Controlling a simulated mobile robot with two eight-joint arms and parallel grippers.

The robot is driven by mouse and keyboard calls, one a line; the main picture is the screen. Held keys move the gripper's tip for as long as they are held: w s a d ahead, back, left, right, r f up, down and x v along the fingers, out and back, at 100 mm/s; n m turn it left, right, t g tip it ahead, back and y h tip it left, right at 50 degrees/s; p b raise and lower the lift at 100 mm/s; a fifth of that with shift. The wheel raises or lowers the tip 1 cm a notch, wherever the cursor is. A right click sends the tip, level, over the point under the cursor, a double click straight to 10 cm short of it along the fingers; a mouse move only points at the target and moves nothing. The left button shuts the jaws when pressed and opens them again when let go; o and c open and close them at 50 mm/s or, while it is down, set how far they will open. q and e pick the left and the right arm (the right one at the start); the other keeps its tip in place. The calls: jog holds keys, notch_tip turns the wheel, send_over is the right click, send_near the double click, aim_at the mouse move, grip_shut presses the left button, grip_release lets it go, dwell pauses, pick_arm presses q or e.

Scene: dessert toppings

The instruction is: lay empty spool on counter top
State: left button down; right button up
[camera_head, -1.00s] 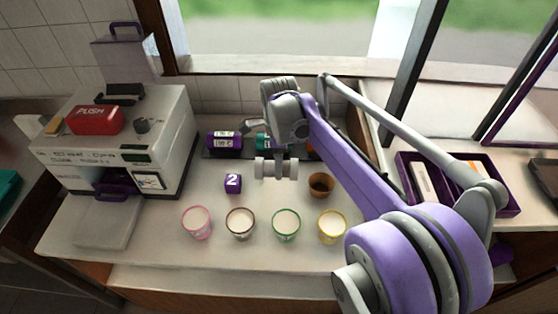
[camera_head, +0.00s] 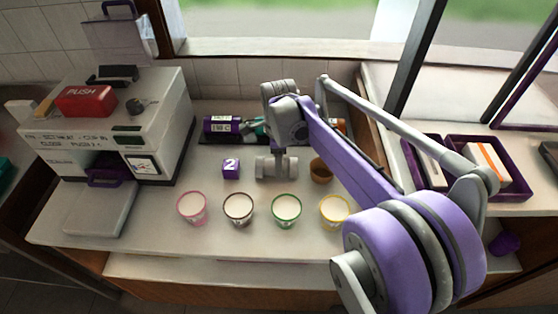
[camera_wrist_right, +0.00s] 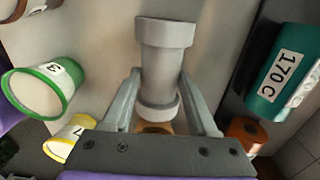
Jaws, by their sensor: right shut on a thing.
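The empty spool (camera_head: 264,168) is a pale grey cylinder with a wider flange at each end. It shows lying sideways in the head view, over the middle of the counter top (camera_head: 150,215). My right gripper (camera_head: 284,167) is shut on the spool from above. In the right wrist view the spool (camera_wrist_right: 163,65) sits between the two fingers of my right gripper (camera_wrist_right: 160,78). The spool is at or just above the counter; I cannot tell whether it touches. My left gripper is not in view.
Several cups, including a green-rimmed one (camera_head: 286,208), stand in front. Bottles, including a purple one (camera_head: 218,128), lie behind. A machine (camera_head: 110,125) fills the left.

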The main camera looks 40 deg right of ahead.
dwell(0.3)
jog(key=o, duration=1.5)
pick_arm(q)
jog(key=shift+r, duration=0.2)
pick_arm(e)
jog(key=shift+r, duration=0.25)
pick_arm(q)
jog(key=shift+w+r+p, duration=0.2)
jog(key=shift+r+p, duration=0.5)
jog(key=shift+p, duration=0.05)
pick_arm(e)
jog(key=shift+r, duration=0.9)
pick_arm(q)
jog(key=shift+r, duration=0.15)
pick_arm(e)
jog(key=shift+r, duration=0.2)
jog(key=shift+r+p, duration=0.7)
jog(key=shift+r, duration=0.2)
jog(key=shift+r+p, duration=1.5)
jog(key=shift+r, duration=1.1)
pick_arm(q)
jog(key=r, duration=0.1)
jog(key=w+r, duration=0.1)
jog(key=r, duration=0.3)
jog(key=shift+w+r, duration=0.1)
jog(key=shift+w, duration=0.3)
pick_arm(e)
jog(key=shift+f, duration=0.1)
